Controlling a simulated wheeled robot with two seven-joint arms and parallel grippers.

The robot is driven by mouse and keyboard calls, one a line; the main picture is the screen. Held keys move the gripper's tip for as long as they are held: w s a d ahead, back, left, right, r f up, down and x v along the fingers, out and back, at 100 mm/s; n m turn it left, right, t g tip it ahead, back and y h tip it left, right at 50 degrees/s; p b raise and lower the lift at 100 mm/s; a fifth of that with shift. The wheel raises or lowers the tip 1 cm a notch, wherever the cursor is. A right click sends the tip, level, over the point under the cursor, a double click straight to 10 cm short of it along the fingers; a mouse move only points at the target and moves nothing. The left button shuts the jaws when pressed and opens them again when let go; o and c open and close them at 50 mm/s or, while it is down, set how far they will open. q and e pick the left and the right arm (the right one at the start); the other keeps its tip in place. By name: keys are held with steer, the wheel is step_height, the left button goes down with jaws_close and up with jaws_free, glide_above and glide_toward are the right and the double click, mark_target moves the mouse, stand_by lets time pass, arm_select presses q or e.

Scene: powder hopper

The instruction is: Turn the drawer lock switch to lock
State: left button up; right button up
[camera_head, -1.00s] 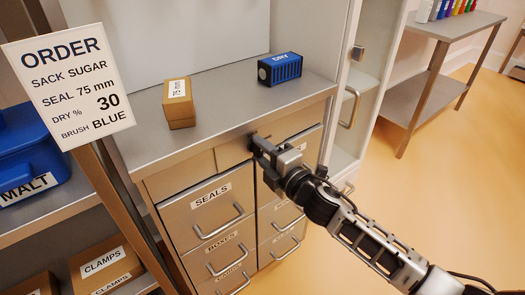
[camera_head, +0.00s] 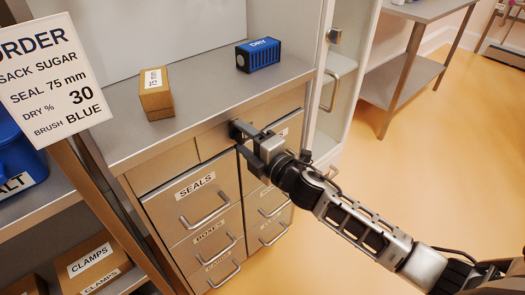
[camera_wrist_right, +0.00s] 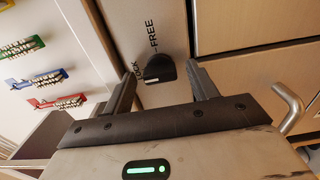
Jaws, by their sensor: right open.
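The drawer lock switch (camera_wrist_right: 160,69) is a small dark knob on the cabinet's front strip in the right wrist view. The words LOCK and FREE are printed beside it, LOCK at its left and FREE above it. I cannot tell surely which word it points at. My right gripper (camera_head: 247,142) is at the strip below the counter edge, above the drawers. In the wrist view its open fingers (camera_wrist_right: 164,80) stand on either side of the knob, with visible gaps. In the head view the gripper largely hides the switch. My left gripper is not in view.
The SEALS drawer (camera_head: 190,205) and other handled drawers lie below the strip. A brown box (camera_head: 156,100) and a blue DRY box (camera_head: 258,55) stand on the counter (camera_head: 205,90). A glass-door cabinet (camera_head: 335,95) stands at right. The order sign (camera_head: 50,75) is at left.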

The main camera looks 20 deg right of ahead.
arm_select(q)
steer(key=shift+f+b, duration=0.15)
steer(key=shift+b, duration=0.4)
arm_select(e)
steer(key=v, duration=1.5)
steer(key=shift+s, duration=0.25)
steer(key=shift+d, duration=0.1)
arm_select(q)
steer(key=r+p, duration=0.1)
steer(key=p, duration=0.2)
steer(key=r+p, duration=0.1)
steer(key=p, duration=0.2)
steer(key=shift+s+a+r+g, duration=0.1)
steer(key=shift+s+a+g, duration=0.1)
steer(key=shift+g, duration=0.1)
arm_select(e)
steer(key=s+a+f+m+g+h, duration=0.2)
steer(key=s+a+f+m+g, duration=0.4)
steer(key=m, duration=1.3)
steer(key=s+a+f, duration=0.1)
steer(key=s+f, duration=0.1)
steer(key=s, duration=0.1)
steer(key=shift+s+a+f+m+h, duration=0.2)
steer(key=shift+m+h, duration=0.1)
steer(key=shift+m, duration=0.1)
